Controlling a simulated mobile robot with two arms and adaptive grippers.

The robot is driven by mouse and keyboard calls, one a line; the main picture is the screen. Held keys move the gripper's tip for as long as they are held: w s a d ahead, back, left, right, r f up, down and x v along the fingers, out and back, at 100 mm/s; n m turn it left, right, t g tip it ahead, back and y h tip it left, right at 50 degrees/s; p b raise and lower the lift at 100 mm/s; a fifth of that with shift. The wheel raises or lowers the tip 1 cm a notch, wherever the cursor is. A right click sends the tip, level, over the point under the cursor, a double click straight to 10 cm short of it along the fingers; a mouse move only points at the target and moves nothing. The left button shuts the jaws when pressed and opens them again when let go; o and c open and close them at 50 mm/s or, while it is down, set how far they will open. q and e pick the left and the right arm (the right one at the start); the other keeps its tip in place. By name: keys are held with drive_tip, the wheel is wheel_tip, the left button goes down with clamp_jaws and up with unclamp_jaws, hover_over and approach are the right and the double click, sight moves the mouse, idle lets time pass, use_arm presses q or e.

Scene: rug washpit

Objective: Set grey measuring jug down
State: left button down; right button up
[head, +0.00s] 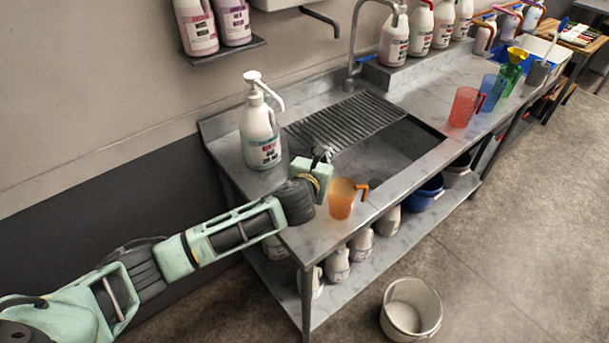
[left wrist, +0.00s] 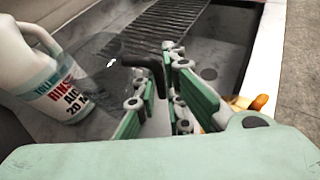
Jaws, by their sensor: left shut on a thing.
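My left gripper (head: 320,160) is over the near left part of the steel counter, beside the sink. In the left wrist view its green fingers (left wrist: 160,108) are shut on the dark handle of the grey measuring jug (left wrist: 106,76). The jug is see-through grey and hard to pick out against the steel. In the head view the gripper hides most of it. I cannot tell whether its base touches the counter (head: 286,184).
A white pump bottle (head: 260,135) stands left of the gripper. An orange jug (head: 342,199) stands close on the right, near the front edge. The sink with its ribbed drainer (head: 345,121) lies behind. Red (head: 464,107) and blue (head: 489,91) jugs stand farther right.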

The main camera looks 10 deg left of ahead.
use_arm(q)
drive_tip(key=a+f, duration=0.1)
drive_tip(key=f, duration=0.1)
drive_tip(key=s+a+f, duration=0.1)
drive_tip(key=f, duration=0.1)
drive_tip(key=a+f+p, duration=0.1)
drive_tip(key=f, duration=0.1)
drive_tip(key=shift+s+a, duration=0.3)
drive_tip(key=shift+f, duration=0.15)
use_arm(e)
drive_tip(key=shift+s+a+r, duration=0.65)
drive_tip(key=shift+a+r, duration=0.05)
drive_tip(key=shift+a, duration=0.15)
drive_tip(key=shift+d, duration=0.1)
use_arm(q)
drive_tip(key=c, duration=2.3)
unclamp_jaws()
drive_tip(key=shift+f, duration=0.1)
drive_tip(key=o, duration=0.5)
drive_tip(key=shift+c, duration=0.2)
use_arm(e)
drive_tip(key=shift+w+d, duration=0.15)
drive_tip(key=shift+d, duration=0.25)
